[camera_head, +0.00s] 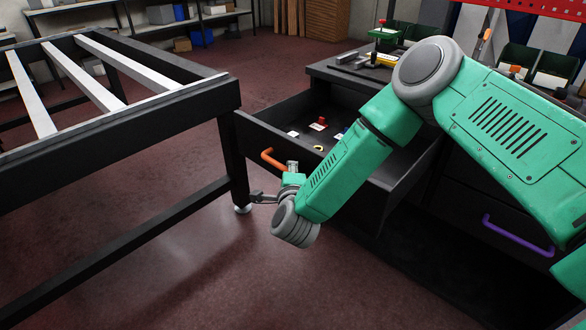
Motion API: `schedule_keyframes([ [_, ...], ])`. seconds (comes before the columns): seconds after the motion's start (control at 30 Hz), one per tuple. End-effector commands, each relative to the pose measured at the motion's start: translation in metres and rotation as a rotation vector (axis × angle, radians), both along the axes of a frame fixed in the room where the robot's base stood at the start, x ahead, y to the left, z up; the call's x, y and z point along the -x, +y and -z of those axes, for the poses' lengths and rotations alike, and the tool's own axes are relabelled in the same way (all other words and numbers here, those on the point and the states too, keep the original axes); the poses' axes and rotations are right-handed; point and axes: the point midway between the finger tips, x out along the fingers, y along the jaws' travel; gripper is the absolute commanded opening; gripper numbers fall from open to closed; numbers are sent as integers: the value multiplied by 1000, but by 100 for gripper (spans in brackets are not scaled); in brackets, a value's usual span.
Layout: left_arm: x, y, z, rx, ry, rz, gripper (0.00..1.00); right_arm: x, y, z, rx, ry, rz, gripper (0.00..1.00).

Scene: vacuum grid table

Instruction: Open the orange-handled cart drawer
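The drawer (398,196) with the orange handle (272,159) is pulled well out of the black cart. Its handle is on the front panel, at the drawer's left end. My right gripper (273,182) is at the end of my green arm, just below and beside the handle. Its grey fingers look spread apart, one pointing left and one up near the handle's lower end. I see nothing held between them; whether a finger touches the handle is unclear. My forearm hides part of the drawer's front and inside. My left gripper is out of view.
Small items, including a red one (318,125), lie in the drawer. A black-framed table (170,112) with pale slats stands at left, its corner close to the drawer front. A purple handle (518,236) is lower on the cart's right. Reddish floor (240,270) is clear below.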

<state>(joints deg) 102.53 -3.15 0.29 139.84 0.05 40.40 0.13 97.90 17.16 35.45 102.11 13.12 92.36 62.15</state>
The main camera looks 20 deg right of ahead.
Motion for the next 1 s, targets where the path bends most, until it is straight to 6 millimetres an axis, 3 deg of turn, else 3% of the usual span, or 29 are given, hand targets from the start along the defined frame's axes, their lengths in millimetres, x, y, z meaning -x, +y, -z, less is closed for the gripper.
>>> schedule_keyframes([
  [0.13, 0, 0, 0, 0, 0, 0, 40, -3, 4, -6, -3, -13, -3, 0],
  [0.17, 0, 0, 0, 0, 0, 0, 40, -3, 4, -6, -2, -12, -4, 5],
  [0.23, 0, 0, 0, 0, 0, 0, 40, -3, 3, -5, -2, -12, -4, 29],
  [0.27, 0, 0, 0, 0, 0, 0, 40, -3, 3, -5, -2, -11, -3, 34],
  [0.67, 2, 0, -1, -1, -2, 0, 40, 7, 3, -1, -2, 0, -1, 34],
  [1.0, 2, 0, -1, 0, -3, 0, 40, 69, 33, -11, -2, 0, -6, 34],
])
